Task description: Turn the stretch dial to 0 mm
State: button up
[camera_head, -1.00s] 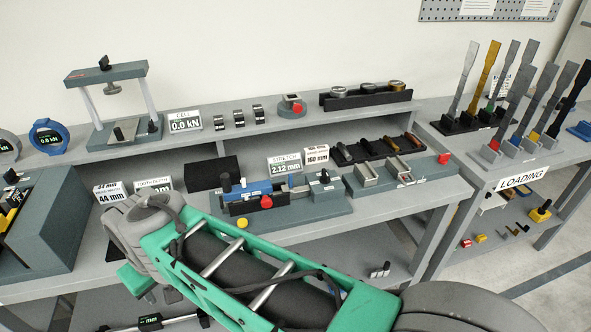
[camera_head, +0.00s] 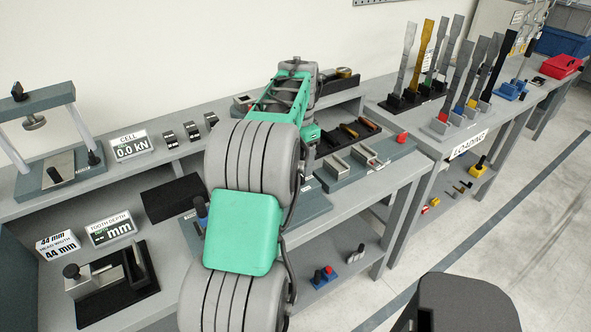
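The stretch rig's grey-green base (camera_head: 313,204) shows only in part on the bench, at both sides of my arm. A dark blue post (camera_head: 201,209) at the rig's left end stands just left of my arm. The stretch dial and the stretch readout are hidden behind my arm, so I cannot read the value now. My arm crosses the middle of the view from the bottom up toward the back shelf. I cannot make out my gripper's fingers in this view.
The cell readout (camera_head: 131,145) shows 0.0 kN on the shelf. The tooth depth sign (camera_head: 111,228) stands at left. Upright specimens stand on the loading table (camera_head: 430,142). Open floor lies at right.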

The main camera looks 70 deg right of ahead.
aim_at(300, 173)
notch_tip(300, 173, down, 4)
jog(key=shift+f, duration=0.15)
jog(key=shift+c, duration=0.5)
grip_shut()
